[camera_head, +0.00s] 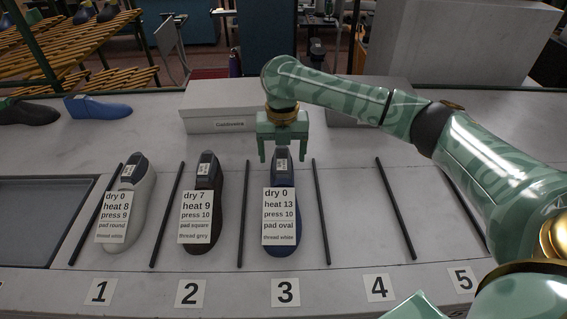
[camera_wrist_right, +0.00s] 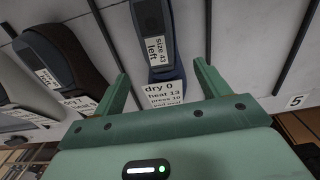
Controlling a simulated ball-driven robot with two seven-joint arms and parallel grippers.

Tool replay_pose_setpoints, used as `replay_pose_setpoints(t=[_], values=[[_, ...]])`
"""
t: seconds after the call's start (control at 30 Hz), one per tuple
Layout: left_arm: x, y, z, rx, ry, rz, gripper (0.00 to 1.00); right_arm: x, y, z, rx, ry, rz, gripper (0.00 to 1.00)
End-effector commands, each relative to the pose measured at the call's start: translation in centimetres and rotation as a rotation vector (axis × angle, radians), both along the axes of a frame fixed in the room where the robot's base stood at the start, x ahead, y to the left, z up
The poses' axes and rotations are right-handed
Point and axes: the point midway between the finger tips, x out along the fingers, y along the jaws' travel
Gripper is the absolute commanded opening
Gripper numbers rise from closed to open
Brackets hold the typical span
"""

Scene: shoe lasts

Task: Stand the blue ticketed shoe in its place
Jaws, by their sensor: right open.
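The blue ticketed shoe (camera_head: 281,242) lies in the lane marked 3, its ticket reading dry 0, heat 13, press 10, pad oval, thread white. It also shows in the wrist view (camera_wrist_right: 176,55), with a "size 43 left" label. My right gripper (camera_head: 282,154) is open at the shoe's far end. Its fingers appear one on each side of the shoe, also in the wrist view (camera_wrist_right: 163,84); I cannot tell how high they are or whether they touch it. My left gripper is not in view.
A white ticketed shoe (camera_head: 142,184) is in lane 1 and a dark one (camera_head: 206,172) in lane 2. Thin black bars (camera_head: 321,215) divide the lanes. Lane 4 (camera_head: 355,220) is empty. A blue unticketed shoe (camera_head: 97,107) lies back left; a white box (camera_head: 222,105) stands behind.

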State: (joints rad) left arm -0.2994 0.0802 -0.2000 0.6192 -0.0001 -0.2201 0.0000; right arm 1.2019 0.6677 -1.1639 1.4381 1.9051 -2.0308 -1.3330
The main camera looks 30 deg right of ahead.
Motion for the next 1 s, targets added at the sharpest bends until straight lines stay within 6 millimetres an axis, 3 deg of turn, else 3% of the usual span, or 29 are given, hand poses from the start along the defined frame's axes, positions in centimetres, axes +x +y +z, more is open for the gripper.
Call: replay_pose_setpoints(t=[0.03,0.2,0.67,1.0], values=[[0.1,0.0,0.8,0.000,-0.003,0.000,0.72,0.0,0.0,1.5,-0.001,-0.004,0.000,0.75],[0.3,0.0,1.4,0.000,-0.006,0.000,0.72,0.0,0.0,3.4,-0.001,0.000,0.000,0.75],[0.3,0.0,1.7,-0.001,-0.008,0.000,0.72,0.0,0.0,3.9,0.000,0.001,-0.001,0.75],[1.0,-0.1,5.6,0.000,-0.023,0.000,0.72,-0.1,0.0,6.9,-0.001,0.000,-0.001,0.75]])
